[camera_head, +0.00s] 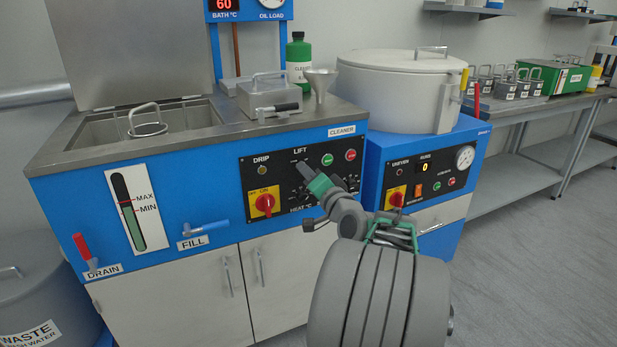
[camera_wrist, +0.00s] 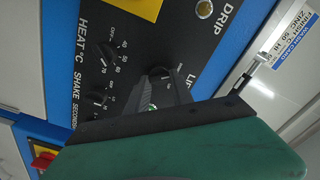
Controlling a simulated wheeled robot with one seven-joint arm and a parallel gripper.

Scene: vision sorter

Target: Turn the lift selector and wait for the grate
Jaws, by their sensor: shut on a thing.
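My gripper (camera_head: 305,170) reaches the black control panel (camera_head: 262,177) of the blue cleaner. Its fingers (camera_wrist: 160,88) are shut on the lift selector, just by the LIFT label in the wrist view. The fingers hide most of the selector, so its pointer direction is unclear. The cleaner's tank (camera_head: 95,141) is open at the top left, its lid raised behind. A ring with a wire handle (camera_head: 146,121) shows in the tank opening. The grate itself I cannot make out clearly.
The heat knob (camera_wrist: 104,55) and shake knob (camera_wrist: 100,98) lie close beside my fingers. A red and yellow switch (camera_head: 265,203) is left of the gripper. A blue FILL lever (camera_head: 206,228) sticks out below. A lidded white drum machine (camera_head: 395,90) stands right.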

